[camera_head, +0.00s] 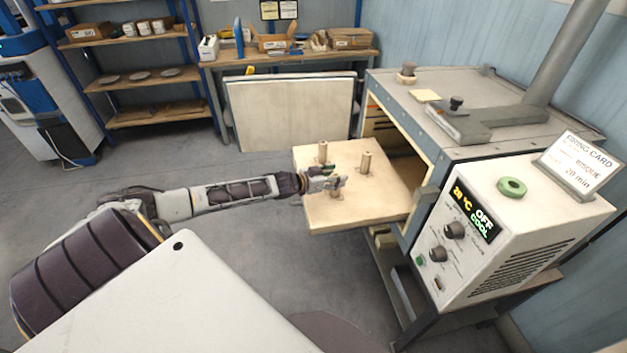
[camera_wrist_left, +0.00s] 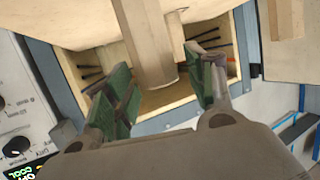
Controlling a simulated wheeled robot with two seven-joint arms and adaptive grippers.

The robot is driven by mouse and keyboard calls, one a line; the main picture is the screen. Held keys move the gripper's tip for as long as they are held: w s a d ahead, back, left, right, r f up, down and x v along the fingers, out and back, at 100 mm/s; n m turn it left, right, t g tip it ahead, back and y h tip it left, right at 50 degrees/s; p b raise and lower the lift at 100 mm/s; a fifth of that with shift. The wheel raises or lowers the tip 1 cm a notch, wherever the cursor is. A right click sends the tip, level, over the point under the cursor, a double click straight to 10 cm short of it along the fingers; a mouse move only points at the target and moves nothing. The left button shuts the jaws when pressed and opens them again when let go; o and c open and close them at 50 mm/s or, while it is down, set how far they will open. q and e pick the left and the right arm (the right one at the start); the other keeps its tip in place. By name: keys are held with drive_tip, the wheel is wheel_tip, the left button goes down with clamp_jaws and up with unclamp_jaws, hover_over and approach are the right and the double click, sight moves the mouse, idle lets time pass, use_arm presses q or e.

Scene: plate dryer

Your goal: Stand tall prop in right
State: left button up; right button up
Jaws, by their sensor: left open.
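A pale square board (camera_head: 384,205) sticks out of the open kiln front, with pale cylindrical props on top. One prop (camera_head: 323,152) stands near its back left, another (camera_head: 366,162) nearer the middle back. A third prop (camera_head: 335,193) is at its front left, partly hidden by my left gripper (camera_head: 327,184). In the left wrist view, my open left gripper (camera_wrist_left: 165,88) has its green-padded fingers on either side of a prop (camera_wrist_left: 147,45), with gaps visible. A second prop end (camera_wrist_left: 176,16) shows behind it. My right gripper is not in view.
The kiln (camera_head: 470,100) stands right of the board, with a control box (camera_head: 520,235) in front of it. A large pale panel (camera_head: 292,112) leans against the workbench behind.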

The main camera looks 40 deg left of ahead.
use_arm(q)
drive_tip(key=p+v, duration=0.1)
drive_tip(key=v, duration=1)
drive_tip(key=shift+s+p, duration=0.2)
drive_tip(key=shift+p, duration=0.15)
idle(1.2)
idle(0.9)
